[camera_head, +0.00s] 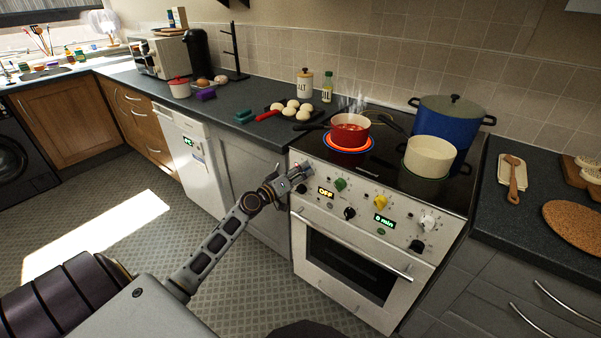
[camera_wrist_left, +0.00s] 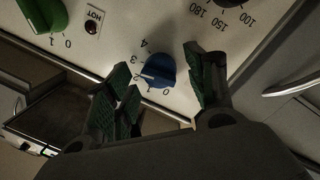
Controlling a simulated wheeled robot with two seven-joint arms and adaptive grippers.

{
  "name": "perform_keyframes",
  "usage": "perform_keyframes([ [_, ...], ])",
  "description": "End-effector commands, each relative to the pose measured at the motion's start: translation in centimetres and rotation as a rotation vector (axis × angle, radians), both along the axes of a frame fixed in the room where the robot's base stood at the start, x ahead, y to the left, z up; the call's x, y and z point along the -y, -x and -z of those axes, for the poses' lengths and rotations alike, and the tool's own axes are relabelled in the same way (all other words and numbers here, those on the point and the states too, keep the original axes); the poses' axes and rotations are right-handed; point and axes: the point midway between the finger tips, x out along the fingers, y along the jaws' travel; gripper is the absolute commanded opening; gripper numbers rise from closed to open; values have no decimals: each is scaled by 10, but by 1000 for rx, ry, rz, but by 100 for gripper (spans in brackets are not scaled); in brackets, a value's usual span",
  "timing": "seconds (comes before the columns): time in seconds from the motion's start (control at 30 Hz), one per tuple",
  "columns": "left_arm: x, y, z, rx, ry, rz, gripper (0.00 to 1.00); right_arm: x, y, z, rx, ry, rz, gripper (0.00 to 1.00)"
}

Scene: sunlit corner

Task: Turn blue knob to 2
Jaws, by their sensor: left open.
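The blue knob (camera_wrist_left: 160,71) is on the pale front panel of the stove (camera_head: 345,265). Numerals 0 to 4 are printed around the knob, and its pale pointer line faces left in the left wrist view, close to the 2. My left gripper (camera_wrist_left: 162,82) is open, with one finger on each side of the knob. I cannot tell whether either finger touches it. In the head view the left gripper (camera_head: 291,178) is at the panel's left end and hides the blue knob. My right gripper is not in view.
A green knob (camera_head: 340,184), a yellow knob (camera_head: 380,201) and a white knob (camera_head: 427,222) share the panel. A red pot (camera_head: 349,134) steams on a glowing burner. A cream pot (camera_head: 429,160) and a large blue pot (camera_head: 450,118) stand to the right. The oven handle (camera_head: 350,246) juts out below.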

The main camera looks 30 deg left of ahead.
Motion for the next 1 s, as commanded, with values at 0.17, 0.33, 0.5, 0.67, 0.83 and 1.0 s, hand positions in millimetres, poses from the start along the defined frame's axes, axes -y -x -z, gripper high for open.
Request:
perform_keyframes([
  [0.17, 1, -3, 0, 0, 0, 0, 55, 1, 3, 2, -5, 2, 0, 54],
  [0.33, 1, -4, 0, 0, 0, 0, 55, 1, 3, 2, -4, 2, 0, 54],
  [0.5, 1, -4, 0, 0, 0, 0, 46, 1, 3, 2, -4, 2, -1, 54],
  [0.67, 1, -3, 0, 0, 0, 0, 26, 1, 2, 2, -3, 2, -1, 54],
  [0.83, 1, -3, 0, 0, 0, 0, 10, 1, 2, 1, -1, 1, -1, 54],
  [1.0, 0, -3, 0, 0, 1, 0, 10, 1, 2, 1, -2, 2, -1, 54],
])
